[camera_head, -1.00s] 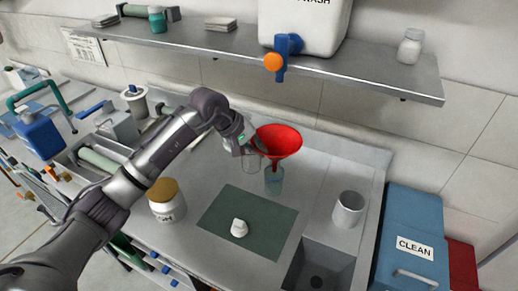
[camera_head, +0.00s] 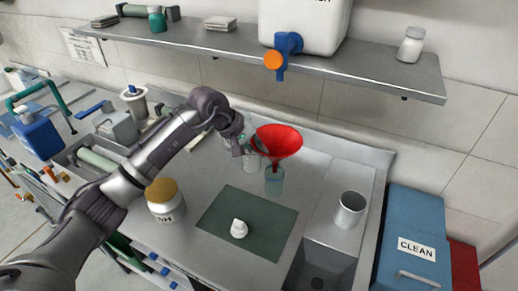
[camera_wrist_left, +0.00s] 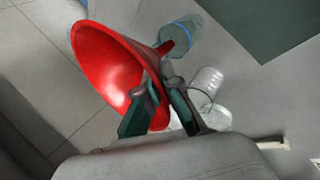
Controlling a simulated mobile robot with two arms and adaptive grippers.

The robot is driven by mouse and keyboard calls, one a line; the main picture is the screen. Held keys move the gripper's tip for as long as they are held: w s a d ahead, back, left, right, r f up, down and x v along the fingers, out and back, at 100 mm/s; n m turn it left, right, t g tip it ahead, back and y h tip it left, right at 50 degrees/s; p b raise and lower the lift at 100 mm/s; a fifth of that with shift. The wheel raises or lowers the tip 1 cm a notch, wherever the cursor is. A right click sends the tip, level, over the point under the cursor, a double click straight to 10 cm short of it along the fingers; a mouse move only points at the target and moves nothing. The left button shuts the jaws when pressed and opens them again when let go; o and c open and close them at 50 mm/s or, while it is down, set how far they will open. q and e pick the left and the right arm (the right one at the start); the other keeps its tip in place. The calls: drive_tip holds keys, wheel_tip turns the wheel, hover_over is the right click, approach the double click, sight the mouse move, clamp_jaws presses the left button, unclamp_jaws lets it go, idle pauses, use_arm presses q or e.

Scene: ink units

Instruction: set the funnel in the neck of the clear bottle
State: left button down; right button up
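The red funnel (camera_head: 280,139) is upright above the clear bottle (camera_head: 274,184), wide mouth up. Its stem reaches down to the bottle's top; how deep it sits in the neck I cannot tell. My left gripper (camera_head: 257,149) is at the funnel's left side. In the left wrist view, the gripper (camera_wrist_left: 160,84) has its fingers on either side of the wall of the funnel (camera_wrist_left: 108,67), shut on it. The stem meets the mouth of the bottle (camera_wrist_left: 186,36). My right gripper is not in view.
A clear glass vessel (camera_head: 250,163) stands just left of the bottle. A green mat (camera_head: 270,222) holds a small white object (camera_head: 239,229). A shelf with a blue-tapped container (camera_head: 305,25) is above.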

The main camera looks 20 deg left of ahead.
use_arm(q)
drive_tip(key=shift+f+b, duration=0.4)
drive_tip(key=shift+f, duration=0.05)
drive_tip(key=c, duration=1.6)
unclamp_jaws()
drive_tip(key=shift+r, duration=0.1)
drive_tip(key=p+v, duration=0.2)
drive_tip(key=v, duration=0.9)
drive_tip(key=shift+p, duration=0.35)
